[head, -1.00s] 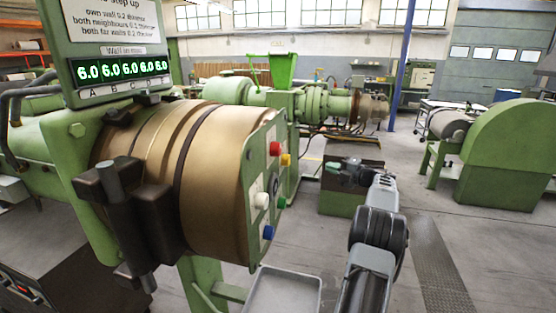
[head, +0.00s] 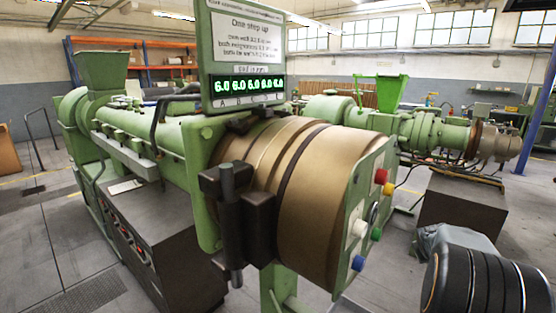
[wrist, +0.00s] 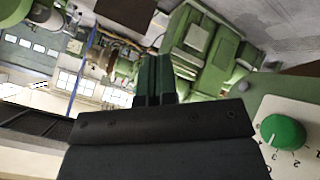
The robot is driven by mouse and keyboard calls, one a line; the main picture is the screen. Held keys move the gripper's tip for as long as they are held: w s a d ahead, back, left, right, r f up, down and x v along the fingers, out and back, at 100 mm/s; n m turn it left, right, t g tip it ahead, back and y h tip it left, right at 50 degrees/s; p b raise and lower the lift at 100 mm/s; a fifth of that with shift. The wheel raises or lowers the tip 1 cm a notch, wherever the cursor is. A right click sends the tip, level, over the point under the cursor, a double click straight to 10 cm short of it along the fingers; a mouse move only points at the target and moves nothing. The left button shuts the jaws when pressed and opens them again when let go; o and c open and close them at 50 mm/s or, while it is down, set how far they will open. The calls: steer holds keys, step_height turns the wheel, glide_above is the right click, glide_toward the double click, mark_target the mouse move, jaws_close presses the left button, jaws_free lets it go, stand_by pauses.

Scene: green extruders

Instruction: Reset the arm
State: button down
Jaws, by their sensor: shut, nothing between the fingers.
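My gripper (wrist: 154,62) shows in the wrist view with its two dark fingers side by side and shut, nothing between them. It is out of sight in the head view, where only my arm shows at the lower right. In the wrist view the surroundings look tilted. A pale panel with a green numbered dial (wrist: 283,135) is at the lower right of that view, beside the gripper body. The fingers appear apart from everything around them.
A green extruder with a brass-coloured head (head: 320,190) fills the middle. Its button panel (head: 365,215) faces my arm. A sign and lit display (head: 249,86) stand above it. Another green extruder (head: 425,130) is behind at right. Open floor (head: 50,235) lies at left.

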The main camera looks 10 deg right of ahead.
steer(key=s+a+y, duration=0.2)
steer(key=s+a, duration=0.3)
steer(key=a, duration=0.7)
steer(key=s+a+r+n+g+y, duration=0.1)
steer(key=s+a, duration=0.4)
steer(key=a, duration=0.8)
steer(key=s+a+n+y, duration=0.1)
steer(key=s+a+y, duration=0.3)
steer(key=a, duration=0.9)
steer(key=shift+s+r, duration=0.35)
steer(key=shift+s, duration=0.25)
